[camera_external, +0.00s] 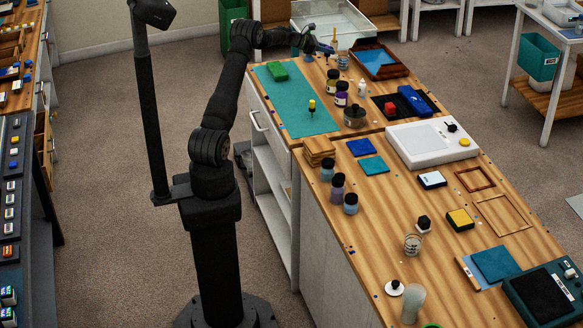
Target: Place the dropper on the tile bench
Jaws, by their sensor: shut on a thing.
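My gripper (325,47) is at the far end of the long wooden bench (385,220), above its back edge. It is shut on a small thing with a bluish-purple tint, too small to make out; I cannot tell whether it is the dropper. A thin dark piece with a yellow top (312,105) shows over the teal mat (290,105), and I cannot tell what it is. A blue tile (360,147) and a teal tile (373,166) lie on the bench near its middle.
Several dark-capped jars (341,94) and a small white bottle (361,88) stand right of the mat. A brown tray (379,62) and a white device (432,143) lie farther right. A clear bin (335,22) stands behind. Much of the mat is bare.

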